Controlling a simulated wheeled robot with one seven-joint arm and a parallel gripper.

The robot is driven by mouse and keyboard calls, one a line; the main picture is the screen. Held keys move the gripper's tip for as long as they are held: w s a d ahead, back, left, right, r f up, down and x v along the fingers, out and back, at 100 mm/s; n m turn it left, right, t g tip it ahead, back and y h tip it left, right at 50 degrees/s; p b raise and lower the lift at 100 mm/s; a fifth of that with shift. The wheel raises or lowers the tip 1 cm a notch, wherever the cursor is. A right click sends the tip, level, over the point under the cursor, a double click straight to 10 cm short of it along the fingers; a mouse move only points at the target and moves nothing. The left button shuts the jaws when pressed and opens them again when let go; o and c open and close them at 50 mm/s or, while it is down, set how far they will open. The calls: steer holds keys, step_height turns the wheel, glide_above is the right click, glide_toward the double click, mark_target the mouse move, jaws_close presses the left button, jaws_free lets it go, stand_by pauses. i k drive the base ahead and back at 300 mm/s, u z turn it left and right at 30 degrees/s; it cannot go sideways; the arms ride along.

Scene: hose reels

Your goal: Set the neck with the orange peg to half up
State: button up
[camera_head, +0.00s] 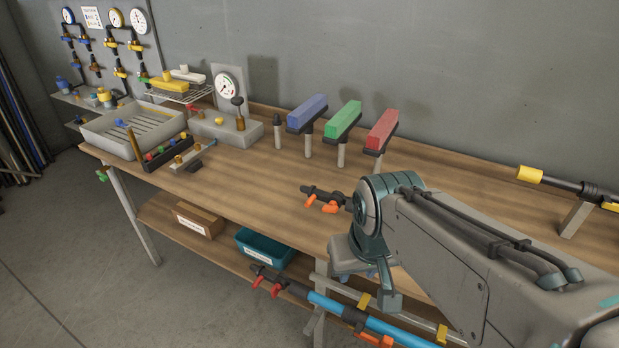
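A dark fitting with orange pieces (320,199) shows just above the worktop, left of my arm. My arm hides its right end, and I cannot tell whether one orange piece is the peg or how far up a neck stands. Another orange piece (374,340) is at the bottom edge. The end of my arm, with a grey block and teal parts, is over the bench's front edge; I cannot make out the gripper's fingertips.
Blue (307,112), green (343,119) and red (383,128) blocks stand on posts behind. A gauge box (227,128), a grey tray (105,130) and a dark rack (165,155) are at left. A yellow-ended bar (530,174) is at right.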

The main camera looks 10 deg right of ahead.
mark_target(313, 193)
steer(key=u, duration=0.9)
steer(key=i, duration=0.4)
steer(key=z, duration=1)
